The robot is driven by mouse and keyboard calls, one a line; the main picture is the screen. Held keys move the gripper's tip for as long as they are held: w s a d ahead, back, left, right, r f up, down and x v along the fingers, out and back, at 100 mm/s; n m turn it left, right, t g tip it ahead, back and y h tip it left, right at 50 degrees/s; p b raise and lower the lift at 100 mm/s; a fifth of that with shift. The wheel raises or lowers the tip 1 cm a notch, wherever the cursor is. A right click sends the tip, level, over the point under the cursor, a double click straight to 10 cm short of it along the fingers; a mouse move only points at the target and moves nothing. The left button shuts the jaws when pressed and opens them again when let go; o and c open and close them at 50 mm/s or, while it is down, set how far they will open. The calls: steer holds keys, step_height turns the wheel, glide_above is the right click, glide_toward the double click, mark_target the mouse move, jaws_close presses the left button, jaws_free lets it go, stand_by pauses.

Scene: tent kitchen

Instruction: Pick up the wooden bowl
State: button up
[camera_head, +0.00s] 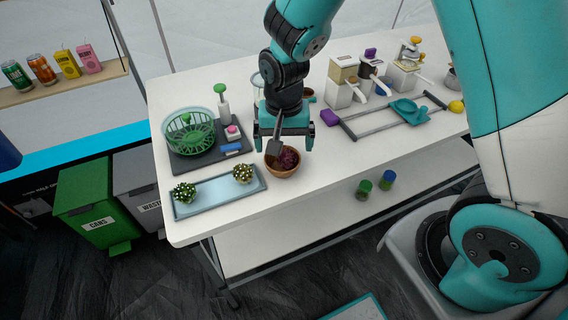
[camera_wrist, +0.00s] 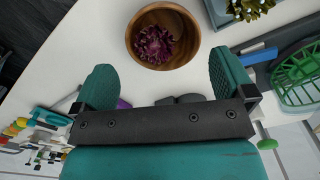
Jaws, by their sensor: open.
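The wooden bowl (camera_head: 283,172) stands upright on the white table near its front edge, with a dark purple flower-like thing (camera_head: 289,159) in it. In the wrist view the bowl (camera_wrist: 184,57) is at the top middle, beyond the fingertips, with the purple thing (camera_wrist: 154,45) inside. My gripper (camera_head: 284,146) is above and slightly behind the bowl, pointing down. In the wrist view my gripper (camera_wrist: 165,78) has its two teal fingers spread wide with nothing between them.
A blue tray (camera_head: 215,200) with two spiky plants lies left of the bowl. A green basket (camera_head: 190,134) on a dark mat stands behind it. A handled rack (camera_head: 385,125) and dispensers (camera_head: 345,82) are at right. The table right of the bowl is clear.

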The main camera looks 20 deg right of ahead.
mark_target(282, 157)
steer(key=shift+a+f, duration=0.15)
steer(key=shift+f, duration=3)
steer(key=shift+w, duration=0.1)
steer(key=c, duration=0.7)
steer(key=shift+r, duration=0.1)
